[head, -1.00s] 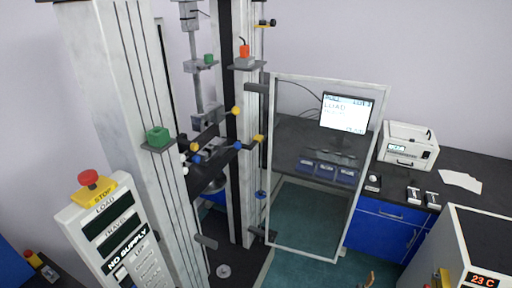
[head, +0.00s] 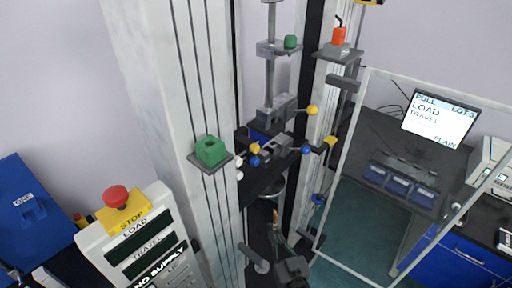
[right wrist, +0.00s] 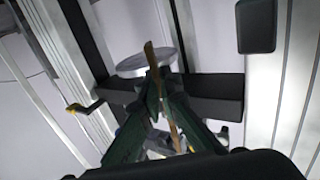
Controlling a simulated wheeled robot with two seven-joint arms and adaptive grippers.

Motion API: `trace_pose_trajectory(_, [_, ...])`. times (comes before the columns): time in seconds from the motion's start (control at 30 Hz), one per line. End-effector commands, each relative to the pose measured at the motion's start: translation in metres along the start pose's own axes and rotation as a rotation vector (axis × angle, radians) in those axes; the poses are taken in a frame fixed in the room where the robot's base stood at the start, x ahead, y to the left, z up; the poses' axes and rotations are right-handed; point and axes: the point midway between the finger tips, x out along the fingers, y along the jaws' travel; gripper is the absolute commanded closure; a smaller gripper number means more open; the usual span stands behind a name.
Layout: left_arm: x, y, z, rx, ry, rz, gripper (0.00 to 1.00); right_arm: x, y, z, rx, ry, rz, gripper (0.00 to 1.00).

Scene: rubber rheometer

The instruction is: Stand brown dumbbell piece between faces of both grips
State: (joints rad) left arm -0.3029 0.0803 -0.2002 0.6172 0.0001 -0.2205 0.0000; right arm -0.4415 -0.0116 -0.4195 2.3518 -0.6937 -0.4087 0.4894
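The brown dumbbell piece (right wrist: 151,56) is a thin strip held between the fingertips of my right gripper (right wrist: 162,85) in the right wrist view, its end sticking out past them. My left gripper is not in view.
Tall white columns flank the grips. A green block (head: 211,151) sits on a bracket at the left column. A control panel with a red stop button (head: 116,196) stands front left. A clear guard door (head: 352,135) stands open at right. A dark crossbar (right wrist: 214,92) lies beyond my fingertips.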

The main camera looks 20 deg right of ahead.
Motion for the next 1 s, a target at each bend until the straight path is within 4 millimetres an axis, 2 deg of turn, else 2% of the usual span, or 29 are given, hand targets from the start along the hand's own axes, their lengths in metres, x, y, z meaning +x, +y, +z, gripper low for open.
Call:
trace_pose_trajectory(0.27, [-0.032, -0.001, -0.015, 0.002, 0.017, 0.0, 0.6, 0.017, 0.028, -0.009, -0.009, 0.001, -0.108, 1.0])
trace_pose_trajectory(0.47, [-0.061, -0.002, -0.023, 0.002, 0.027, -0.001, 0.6, 0.038, 0.057, -0.033, -0.014, 0.004, -0.229, 1.0])
trace_pose_trajectory(0.67, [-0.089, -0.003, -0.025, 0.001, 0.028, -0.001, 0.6, 0.055, 0.087, -0.079, -0.017, 0.005, -0.335, 1.0])
trace_pose_trajectory(0.8, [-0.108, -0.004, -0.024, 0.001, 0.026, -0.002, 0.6, 0.065, 0.104, -0.123, -0.017, 0.006, -0.406, 1.0])
trace_pose_trajectory(1.0, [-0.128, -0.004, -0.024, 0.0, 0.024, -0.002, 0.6, 0.072, 0.115, -0.182, -0.011, 0.004, -0.492, 1.0])
